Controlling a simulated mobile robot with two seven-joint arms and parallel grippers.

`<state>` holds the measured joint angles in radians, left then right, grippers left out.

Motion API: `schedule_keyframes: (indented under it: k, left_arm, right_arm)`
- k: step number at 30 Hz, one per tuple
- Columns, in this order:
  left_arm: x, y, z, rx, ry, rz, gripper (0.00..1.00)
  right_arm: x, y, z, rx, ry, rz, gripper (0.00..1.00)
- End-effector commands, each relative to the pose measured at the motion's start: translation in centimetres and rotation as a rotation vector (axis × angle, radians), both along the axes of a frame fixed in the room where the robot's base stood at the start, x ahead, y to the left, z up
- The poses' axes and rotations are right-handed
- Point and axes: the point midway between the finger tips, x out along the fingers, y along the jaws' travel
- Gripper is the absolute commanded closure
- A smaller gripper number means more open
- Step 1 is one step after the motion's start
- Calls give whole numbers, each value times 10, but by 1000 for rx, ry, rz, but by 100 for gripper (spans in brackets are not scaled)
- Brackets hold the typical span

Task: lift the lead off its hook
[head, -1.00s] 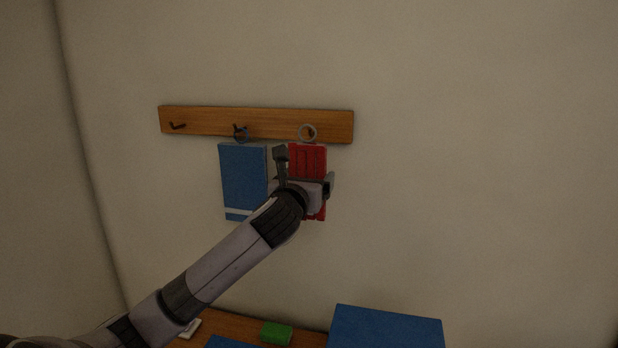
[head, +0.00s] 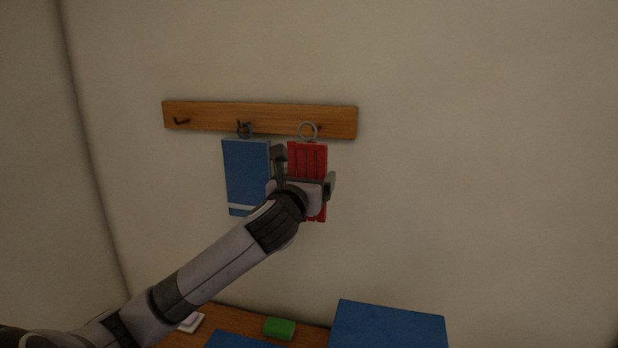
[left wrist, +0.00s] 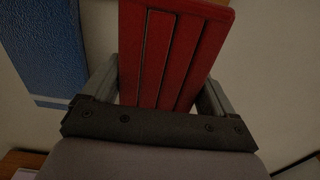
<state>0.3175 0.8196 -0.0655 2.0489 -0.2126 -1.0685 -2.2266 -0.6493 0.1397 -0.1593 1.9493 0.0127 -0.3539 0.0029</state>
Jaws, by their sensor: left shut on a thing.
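The lead (head: 307,158) is a red, strip-like bundle with a pale ring (head: 308,131) at its top. The ring shows in front of the wooden hook board (head: 280,119), beside the rightmost hook (head: 319,128). I cannot tell whether it still touches that hook. My left gripper (head: 305,168) is shut on the lead, one finger on each side, and its palm hides part of the lower half. In the left wrist view the red strips (left wrist: 172,50) stand between the two fingers. My right gripper is not in view.
A blue panel (head: 244,170) with a white stripe hangs on the middle hook, close beside my left finger. The left hook (head: 181,121) is bare. Below are a green block (head: 279,328) and a large blue box (head: 388,326). The wall to the right is clear.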

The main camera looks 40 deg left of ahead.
Motion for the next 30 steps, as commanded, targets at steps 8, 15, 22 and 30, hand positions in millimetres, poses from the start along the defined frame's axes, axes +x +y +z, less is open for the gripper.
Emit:
schedule_keyframes:
  k: [8, 15, 22, 30]
  left_arm:
    - [-15, -8, 0, 2, 1, -1, 46]
    - [-28, -15, 0, 1, 0, -1, 46]
    - [-33, -18, 0, 0, 0, 0, 46]
    - [-33, -18, 0, 0, 0, 0, 46]
  right_arm:
    - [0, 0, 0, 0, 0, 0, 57]
    - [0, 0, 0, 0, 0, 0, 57]
    - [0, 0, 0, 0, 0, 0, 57]
    - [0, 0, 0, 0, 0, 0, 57]
